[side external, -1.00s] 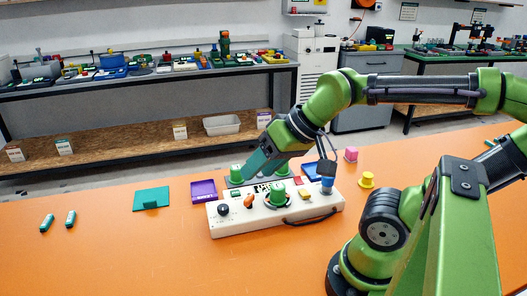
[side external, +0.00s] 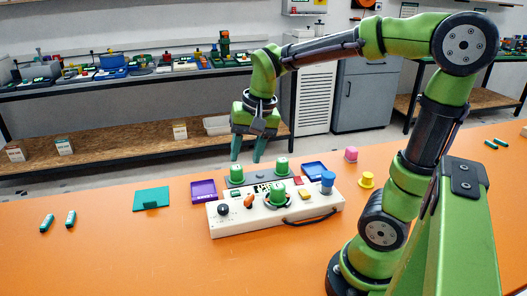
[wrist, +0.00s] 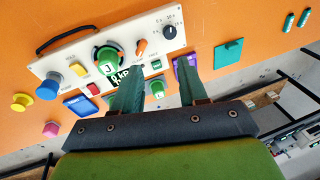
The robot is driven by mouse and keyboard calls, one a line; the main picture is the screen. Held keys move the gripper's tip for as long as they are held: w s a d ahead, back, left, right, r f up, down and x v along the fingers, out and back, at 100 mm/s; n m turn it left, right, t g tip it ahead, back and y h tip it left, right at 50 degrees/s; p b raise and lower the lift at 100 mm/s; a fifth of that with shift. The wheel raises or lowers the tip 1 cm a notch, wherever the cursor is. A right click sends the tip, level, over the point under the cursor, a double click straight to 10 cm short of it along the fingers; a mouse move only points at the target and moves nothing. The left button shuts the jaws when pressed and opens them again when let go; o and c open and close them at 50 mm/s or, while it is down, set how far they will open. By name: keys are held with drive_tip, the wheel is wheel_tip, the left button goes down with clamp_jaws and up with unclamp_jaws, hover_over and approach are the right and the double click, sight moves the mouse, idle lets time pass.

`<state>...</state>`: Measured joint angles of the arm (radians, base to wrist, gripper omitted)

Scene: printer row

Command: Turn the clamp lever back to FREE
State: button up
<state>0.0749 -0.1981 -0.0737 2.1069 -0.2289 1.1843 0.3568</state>
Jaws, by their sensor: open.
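The white control panel (side external: 228,226) stands on the orange table. An orange lever-like part (side external: 249,202) sits on its top, between a black dial (side external: 223,210) and a green knob (side external: 278,195). In the wrist view the orange part (wrist: 141,47) shows beside the green knob (wrist: 107,58). My gripper (side external: 247,154) is open and empty, pointing down, raised above and behind the panel's left part. Its two teal fingers (wrist: 158,72) are well apart in the wrist view, touching nothing.
Green knobs (side external: 236,172) stand on a grey plate behind the panel. A blue-topped post (side external: 327,180) rises at its right end, and a black handle (side external: 310,217) is in front. Purple (side external: 203,191) and blue trays (side external: 315,171) lie nearby.

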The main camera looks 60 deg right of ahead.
sight(249, 197)
drive_tip(key=w+d+m+g, duration=0.3)
drive_tip(key=d+m, duration=0.1)
drive_tip(key=m, duration=0.2)
drive_tip(key=f, duration=0.5)
drive_tip(key=f+m, duration=0.1)
drive_tip(key=f, duration=0.4)
drive_tip(key=f+m, duration=0.1)
drive_tip(key=f, duration=0.5)
drive_tip(key=shift+s+h, duration=0.3)
drive_tip(key=shift+h, duration=0.1)
clamp_jaws()
